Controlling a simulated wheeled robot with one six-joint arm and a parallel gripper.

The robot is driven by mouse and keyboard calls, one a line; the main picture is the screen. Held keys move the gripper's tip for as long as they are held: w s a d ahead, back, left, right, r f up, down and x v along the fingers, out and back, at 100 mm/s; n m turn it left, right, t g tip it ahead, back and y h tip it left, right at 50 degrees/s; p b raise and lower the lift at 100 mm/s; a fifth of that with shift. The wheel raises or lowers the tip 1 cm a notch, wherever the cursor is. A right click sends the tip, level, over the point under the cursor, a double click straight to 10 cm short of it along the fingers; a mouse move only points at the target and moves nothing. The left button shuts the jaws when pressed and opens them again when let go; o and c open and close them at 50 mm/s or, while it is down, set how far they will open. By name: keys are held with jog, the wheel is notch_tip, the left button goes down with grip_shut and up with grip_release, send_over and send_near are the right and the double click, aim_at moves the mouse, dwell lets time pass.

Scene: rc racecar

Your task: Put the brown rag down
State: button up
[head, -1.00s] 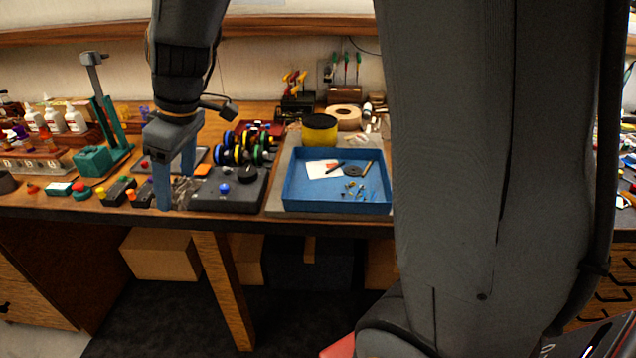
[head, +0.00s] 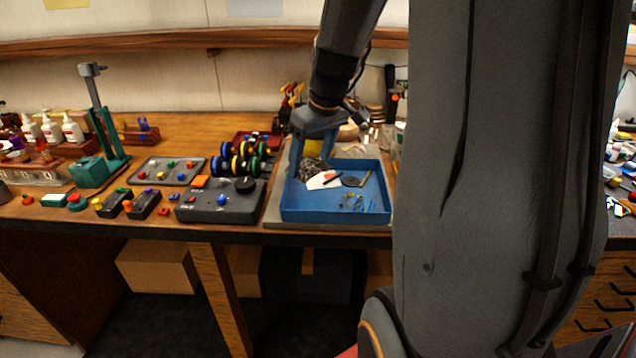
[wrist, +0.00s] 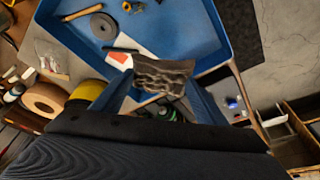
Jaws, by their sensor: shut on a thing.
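The brown rag (head: 312,170) shows as a crumpled, dark grey-brown patterned cloth. My gripper (head: 312,160) is shut on it at the back left of the blue tray (head: 335,216). In the wrist view the rag (wrist: 160,76) is pinched between the two blue fingers (wrist: 155,92), at the edge of the tray (wrist: 232,40). I cannot tell whether the rag touches the tray floor. The tray holds a white and orange card (head: 322,181), a dark ring (head: 350,181), a pen-like tool and several small metal parts.
A dark control box (head: 222,204) with a blue button stands left of the tray. Colourful wheels (head: 240,160) sit behind it. A yellow-sided roll (wrist: 88,90) and a tan tape roll (wrist: 43,99) stand close behind the tray.

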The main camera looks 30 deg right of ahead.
aim_at(311, 193)
jog(key=shift+f, duration=3)
jog(key=shift+f, duration=0.2)
jog(key=o, duration=0.7)
jog(key=shift+o, duration=0.2)
jog(key=shift+r, duration=0.15)
jog(key=shift+r+p, duration=0.2)
jog(key=shift+p, duration=0.1)
jog(key=b+v, duration=0.1)
jog(key=v, duration=1)
jog(key=shift+r+b, duration=0.35)
